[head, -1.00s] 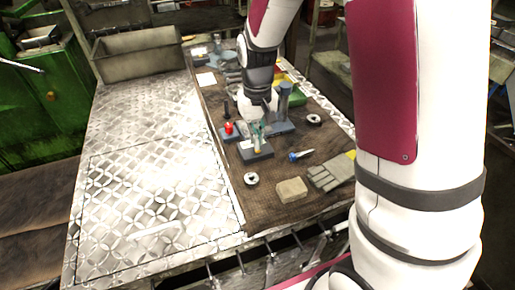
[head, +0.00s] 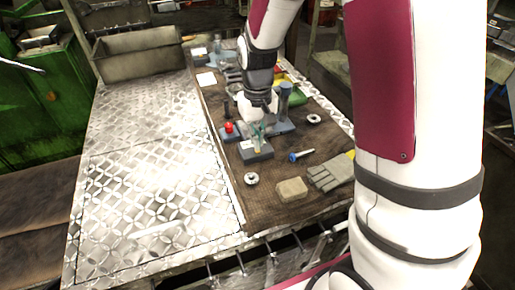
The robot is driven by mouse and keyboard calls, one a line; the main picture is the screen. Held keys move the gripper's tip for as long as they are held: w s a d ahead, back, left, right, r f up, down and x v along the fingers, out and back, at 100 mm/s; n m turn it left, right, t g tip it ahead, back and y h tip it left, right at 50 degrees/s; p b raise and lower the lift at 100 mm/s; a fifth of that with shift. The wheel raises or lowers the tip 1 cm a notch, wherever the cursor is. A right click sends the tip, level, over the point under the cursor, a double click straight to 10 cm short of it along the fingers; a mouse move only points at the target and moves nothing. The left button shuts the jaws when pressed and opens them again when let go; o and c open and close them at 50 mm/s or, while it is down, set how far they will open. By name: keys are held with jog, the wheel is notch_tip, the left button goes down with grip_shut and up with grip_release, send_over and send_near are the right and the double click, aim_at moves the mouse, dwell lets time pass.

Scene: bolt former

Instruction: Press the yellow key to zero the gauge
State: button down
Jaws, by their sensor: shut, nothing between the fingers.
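A low blue-grey box (head: 250,155) with a pale label stands on the brown mat. A small yellow part, which looks like the yellow key (head: 258,149), shows on its top. My gripper (head: 259,138) is shut and empty, pointing down over this box, with its tips at or just above the yellow part. I cannot tell whether they touch. The gripper hides some of the box top. A blue-grey stand with an upright post (head: 285,98) is just behind and to the right; I cannot make out a gauge dial.
A small box with a red button (head: 229,128) stands close left of the gripper. A blue-headed bolt (head: 301,155), metal rings (head: 251,178), a tan block (head: 292,189) and a grey glove (head: 330,174) lie nearby on the mat (head: 270,215). The patterned metal tabletop (head: 150,190) at left is clear.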

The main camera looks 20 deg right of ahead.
jog(key=shift+f+b, duration=0.35)
jog(key=shift+f, duration=0.6)
dwell(0.5)
jog(key=shift+r, duration=0.1)
notch_tip(320, 180, up, 9)
jog(key=p, duration=0.4)
dwell(0.6)
jog(key=s+p, duration=0.4)
jog(key=s, duration=0.3)
dwell(0.5)
dwell(0.4)
